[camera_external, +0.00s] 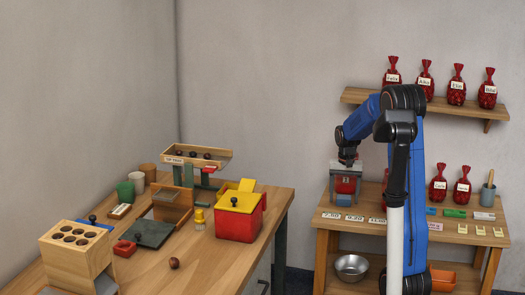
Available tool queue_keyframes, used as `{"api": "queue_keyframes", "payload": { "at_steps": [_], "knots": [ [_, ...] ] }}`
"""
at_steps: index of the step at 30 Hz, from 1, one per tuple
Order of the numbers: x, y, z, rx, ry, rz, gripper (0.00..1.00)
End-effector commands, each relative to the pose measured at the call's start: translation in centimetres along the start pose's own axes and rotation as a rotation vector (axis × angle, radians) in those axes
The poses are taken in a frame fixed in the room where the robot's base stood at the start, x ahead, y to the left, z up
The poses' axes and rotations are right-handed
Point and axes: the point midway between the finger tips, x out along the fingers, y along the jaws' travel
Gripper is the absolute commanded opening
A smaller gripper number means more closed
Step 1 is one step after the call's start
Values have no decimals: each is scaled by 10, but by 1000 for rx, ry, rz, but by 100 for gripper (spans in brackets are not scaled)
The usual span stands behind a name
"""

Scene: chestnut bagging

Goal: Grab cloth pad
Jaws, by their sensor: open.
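I cannot say for sure which thing is the cloth pad. A small flat red piece (124,248) with a darker middle lies on the left wooden table, beside a dark square plate (153,233), and may be it. My gripper (346,186) is far to the right, over the back of the right-hand table. It points down with its jaws open. Something red shows between or behind its fingers; I cannot tell whether it touches them. My gripper is well apart from the small red piece.
The left table (210,272) also bears a block with round holes (76,262), a red box with a yellow lid (238,222), cups and a loose chestnut (174,263). Red bags (457,85) stand on the wall shelf. A metal bowl (351,267) sits below the right table.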

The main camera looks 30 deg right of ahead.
Motion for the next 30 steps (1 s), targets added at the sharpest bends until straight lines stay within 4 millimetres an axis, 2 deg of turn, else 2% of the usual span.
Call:
{"api": "queue_keyframes", "payload": {
  "at_steps": [4, 9, 20, 23, 30],
  "knots": [
    [0, 0, 0, 0, 0, 0, 68],
    [0, 0, 0, 0, 0, 0, 27],
    [-5, 0, 0, 0, 2, -1, 26],
    [-17, 0, -1, 0, 3, -1, 26],
    [-60, 0, -1, 0, 3, -1, 26]
  ]
}}
